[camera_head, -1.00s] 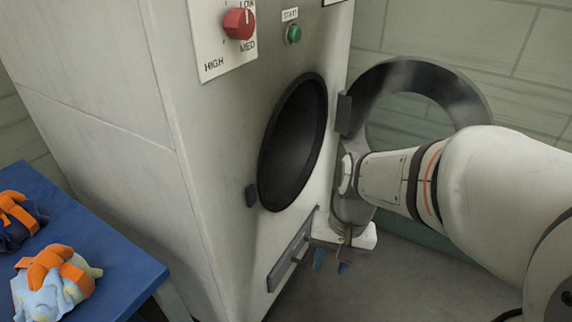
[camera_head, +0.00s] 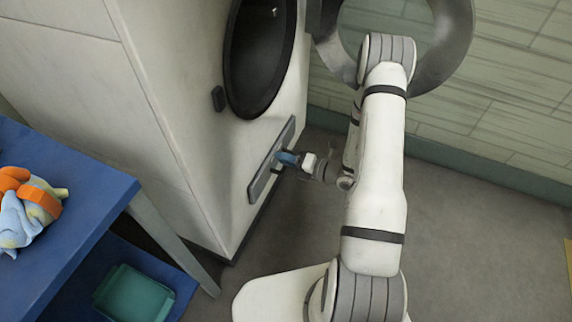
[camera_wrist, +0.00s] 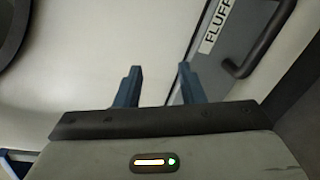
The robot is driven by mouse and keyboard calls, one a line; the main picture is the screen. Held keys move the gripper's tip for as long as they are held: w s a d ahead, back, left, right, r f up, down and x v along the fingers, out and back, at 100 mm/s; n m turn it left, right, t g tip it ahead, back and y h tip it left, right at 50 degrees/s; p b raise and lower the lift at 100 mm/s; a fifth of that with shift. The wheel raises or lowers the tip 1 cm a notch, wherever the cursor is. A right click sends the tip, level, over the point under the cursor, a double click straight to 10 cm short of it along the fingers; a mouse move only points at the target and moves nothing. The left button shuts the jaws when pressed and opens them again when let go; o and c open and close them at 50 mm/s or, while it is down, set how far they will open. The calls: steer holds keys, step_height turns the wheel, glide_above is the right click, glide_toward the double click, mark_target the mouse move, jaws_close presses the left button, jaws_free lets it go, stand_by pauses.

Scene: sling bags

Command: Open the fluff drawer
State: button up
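The fluff drawer (camera_head: 261,186) is a grey panel low on the front of the white machine, and it looks shut. Its label (camera_wrist: 215,28) reads "FLUFF" in the wrist view. Its dark bar handle (camera_wrist: 262,42) is to the right of my fingers there. My gripper (camera_head: 284,159) is at the drawer front in the head view, close to the handle. In the wrist view, the blue fingers of my gripper (camera_wrist: 160,84) are apart with nothing between them. The right finger overlaps the drawer's edge in the picture. I cannot tell if it touches.
The machine's round dark opening (camera_head: 258,55) is above the drawer, with its ring door (camera_head: 455,30) swung open to the right. A blue table (camera_head: 75,205) with a blue and orange bundle (camera_head: 28,212) stands left. A teal bin (camera_head: 133,293) is below. Floor on the right is clear.

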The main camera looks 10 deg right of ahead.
steer(key=d+f+m+t+h, duration=0.45)
steer(key=d+f+m, duration=0.2)
steer(key=f, duration=0.35)
steer(key=shift+m+g, duration=0.35)
steer(key=shift+m, duration=0.3)
steer(key=b+x, duration=0.3)
steer(key=x, duration=0.5)
steer(key=shift+a, duration=0.2)
jaws_close()
